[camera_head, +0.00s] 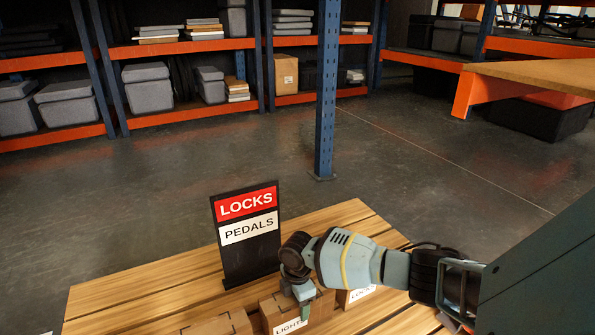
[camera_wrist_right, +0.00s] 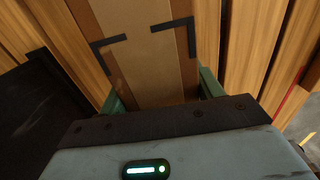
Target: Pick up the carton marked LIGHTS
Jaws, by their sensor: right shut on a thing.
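The carton marked LIGHTS (camera_head: 272,312) stands on the slatted wooden table, at the bottom of the head view. My right gripper (camera_head: 304,296) reaches down over it from the right, with a green finger against its side. In the right wrist view the carton's brown top (camera_wrist_right: 150,55), with a tape strip and black corner marks, lies between the two green fingers (camera_wrist_right: 160,95). The gripper is shut on it. The gripper hides part of the carton in the head view. I cannot tell whether the carton is clear of the table. My left gripper is not in view.
A carton marked LOCKS (camera_head: 352,297) is close on the right, another carton (camera_head: 222,324) on the left. A black sign (camera_head: 249,255) reading LOCKS and PEDALS stands behind. The wooden table (camera_head: 140,290) has free room at left. A blue post (camera_head: 326,110) and shelves are beyond.

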